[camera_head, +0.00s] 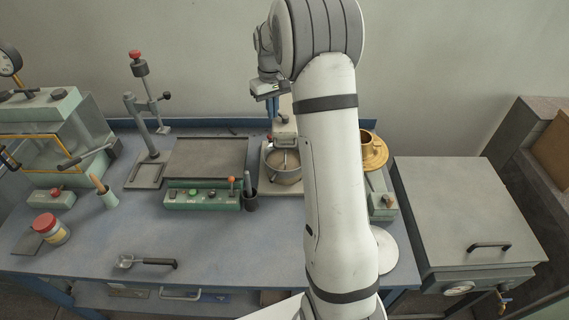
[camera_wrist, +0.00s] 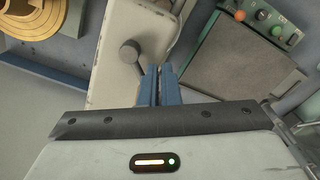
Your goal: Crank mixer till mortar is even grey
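The mixer (camera_head: 285,126) stands at the back of the blue bench, partly hidden by my arm. Its metal bowl (camera_head: 268,172) holds a grey-brown mortar (camera_head: 285,174) with a stirrer in it; evenness is too small to judge. In the wrist view, the mixer's pale housing (camera_wrist: 112,45) carries a crank with a dark round knob (camera_wrist: 130,51). My gripper (camera_wrist: 160,72) has its blue fingers together with only a thin gap, beside the knob, and nothing shows between them. In the head view, my gripper (camera_head: 272,105) is above and behind the mixer.
A flow table with a green control box (camera_head: 200,197) stands left of the mixer. A brass cone on a round plate (camera_head: 374,150) is to the right. A grey lidded tank (camera_head: 465,205) adjoins the bench. The front middle is clear.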

